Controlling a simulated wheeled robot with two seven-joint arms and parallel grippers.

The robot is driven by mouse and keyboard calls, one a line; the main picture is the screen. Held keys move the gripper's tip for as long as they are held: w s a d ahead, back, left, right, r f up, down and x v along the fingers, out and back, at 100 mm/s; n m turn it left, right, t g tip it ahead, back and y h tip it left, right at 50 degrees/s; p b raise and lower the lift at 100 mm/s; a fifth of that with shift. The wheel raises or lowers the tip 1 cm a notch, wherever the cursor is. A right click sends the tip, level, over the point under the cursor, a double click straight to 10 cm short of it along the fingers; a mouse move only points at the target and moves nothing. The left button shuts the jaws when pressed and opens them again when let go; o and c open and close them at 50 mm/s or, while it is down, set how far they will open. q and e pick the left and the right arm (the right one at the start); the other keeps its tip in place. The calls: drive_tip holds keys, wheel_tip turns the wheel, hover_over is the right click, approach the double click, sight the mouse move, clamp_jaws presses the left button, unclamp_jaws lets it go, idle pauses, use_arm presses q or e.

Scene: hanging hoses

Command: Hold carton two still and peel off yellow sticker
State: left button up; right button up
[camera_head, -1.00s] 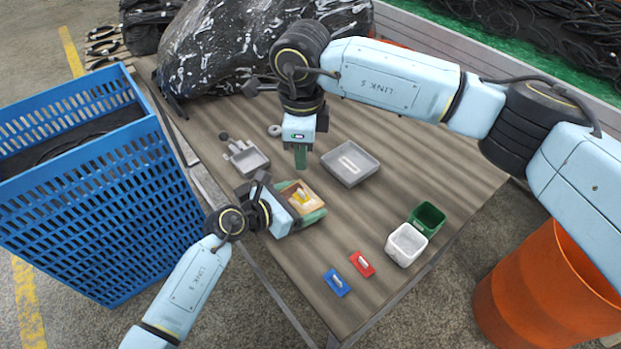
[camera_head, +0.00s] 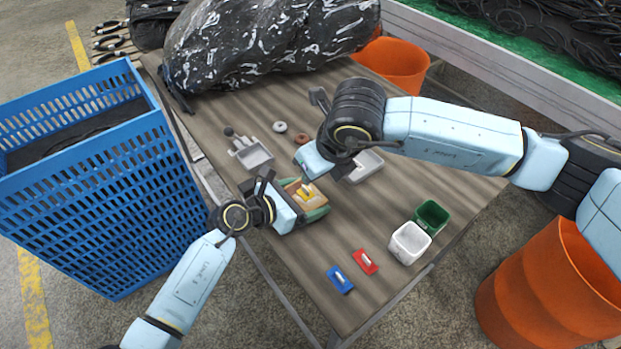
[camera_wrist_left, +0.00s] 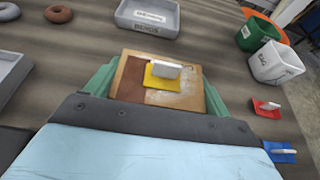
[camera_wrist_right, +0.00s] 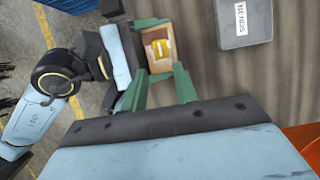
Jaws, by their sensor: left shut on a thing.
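A small tan carton with a brown patch (camera_head: 316,200) is at the table's left edge; I take it as carton two. It also shows in the left wrist view (camera_wrist_left: 131,80). On its top is a yellow sticker (camera_wrist_left: 160,83) with a raised white tab (camera_wrist_left: 167,69). My left gripper (camera_head: 303,208) is shut on the carton, its green fingers along two sides. My right gripper (camera_wrist_right: 160,80) is open and empty, pointing at the carton. In the right wrist view, the yellow sticker (camera_wrist_right: 160,48) lies beyond and between its fingers. The head view hides those fingertips.
Grey trays (camera_head: 371,163) (camera_head: 254,156) and two small rings (camera_head: 280,127) lie behind the carton. Red (camera_head: 364,262) and blue (camera_head: 340,279) pieces and white (camera_head: 409,243) and green (camera_head: 431,216) bins are at the front right. A blue crate (camera_head: 100,190) stands left.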

sight(306, 188)
drive_tip(key=x, duration=0.9)
drive_tip(key=shift+f, duration=0.15)
clamp_jaws()
idle(0.9)
